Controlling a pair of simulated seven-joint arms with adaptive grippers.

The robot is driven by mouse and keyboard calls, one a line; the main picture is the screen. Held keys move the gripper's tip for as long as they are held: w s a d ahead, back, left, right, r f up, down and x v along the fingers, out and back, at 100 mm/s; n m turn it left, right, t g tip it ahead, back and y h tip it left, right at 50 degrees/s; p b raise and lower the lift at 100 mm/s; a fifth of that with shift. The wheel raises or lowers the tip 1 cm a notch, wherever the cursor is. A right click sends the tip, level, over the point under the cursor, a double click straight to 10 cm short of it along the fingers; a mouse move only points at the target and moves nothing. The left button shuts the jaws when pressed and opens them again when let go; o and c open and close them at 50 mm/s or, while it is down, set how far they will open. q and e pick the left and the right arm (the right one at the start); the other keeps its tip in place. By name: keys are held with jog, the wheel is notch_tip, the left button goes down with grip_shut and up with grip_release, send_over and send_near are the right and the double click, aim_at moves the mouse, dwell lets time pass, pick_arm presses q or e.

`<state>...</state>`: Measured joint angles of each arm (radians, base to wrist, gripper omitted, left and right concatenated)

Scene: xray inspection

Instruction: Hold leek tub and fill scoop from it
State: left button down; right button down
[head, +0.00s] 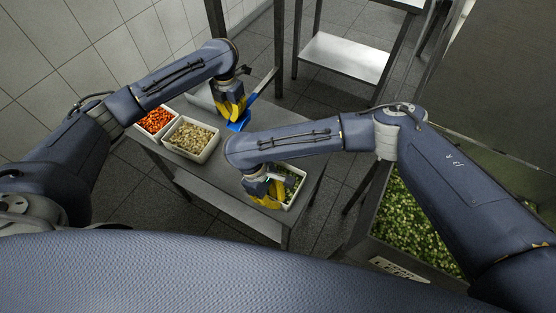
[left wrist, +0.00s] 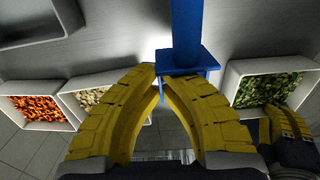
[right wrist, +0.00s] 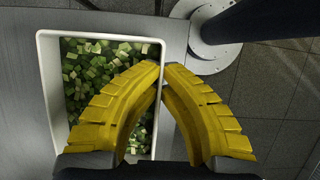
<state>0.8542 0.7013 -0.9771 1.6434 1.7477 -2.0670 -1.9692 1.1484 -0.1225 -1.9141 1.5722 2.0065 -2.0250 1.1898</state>
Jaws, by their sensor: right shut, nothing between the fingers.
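The leek tub (head: 289,207) is a white rectangular tub of green chopped pieces near the table's right end. It fills the left half of the right wrist view (right wrist: 48,95). My right gripper (head: 268,195) is at this tub; in its wrist view the fingertips (right wrist: 161,72) meet over the tub's right rim, shut with nothing between them. My left gripper (head: 235,108) is shut on the blue scoop (head: 238,126). In the left wrist view the scoop (left wrist: 186,38) extends beyond the fingertips, apart from the leek tub. Part of its handle is hidden by the fingers.
A white tub of pale pieces (head: 196,154) and a tub of orange-red pieces (head: 158,131) stand on the table's left part. The grey table (head: 236,196) is bare between the pale tub and the leek tub. A large bin of greens (head: 410,225) stands at right.

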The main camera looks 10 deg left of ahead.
jog(key=c, duration=2.1)
grip_release()
jog(key=o, duration=0.6)
